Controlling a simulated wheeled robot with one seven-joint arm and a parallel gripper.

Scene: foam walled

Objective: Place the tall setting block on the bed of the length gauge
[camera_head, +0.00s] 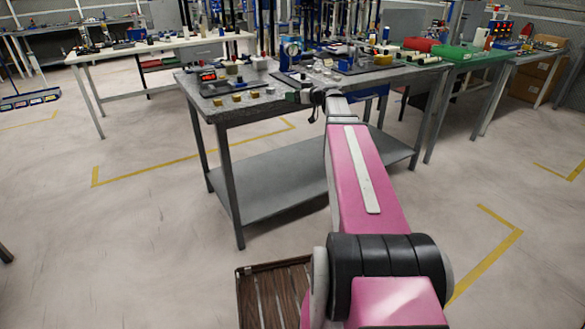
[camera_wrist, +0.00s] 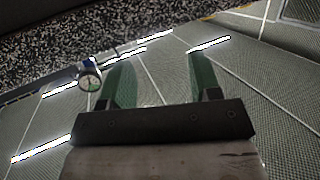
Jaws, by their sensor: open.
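A blue-framed dial gauge (camera_head: 292,50) stands on the grey speckled worktable beyond my gripper; I take it for the length gauge. A round dial with a blue part (camera_wrist: 90,80) shows in the wrist view, left of my fingers. Its bed is not clear. Several small brass-coloured blocks (camera_head: 238,97) lie near the table's front left edge; I cannot tell which, if any, is the tall setting block. My gripper (camera_head: 303,97) is over the table's front edge, partly behind my arm. In the wrist view its two green fingers (camera_wrist: 163,80) are apart, with nothing between them.
A device with a red display (camera_head: 208,77) stands at the left of the grey worktable (camera_head: 238,114). Dark trays and tools crowd its back. A white bench (camera_head: 160,46) is behind left, and a green-topped bench (camera_head: 460,55) is at the right.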

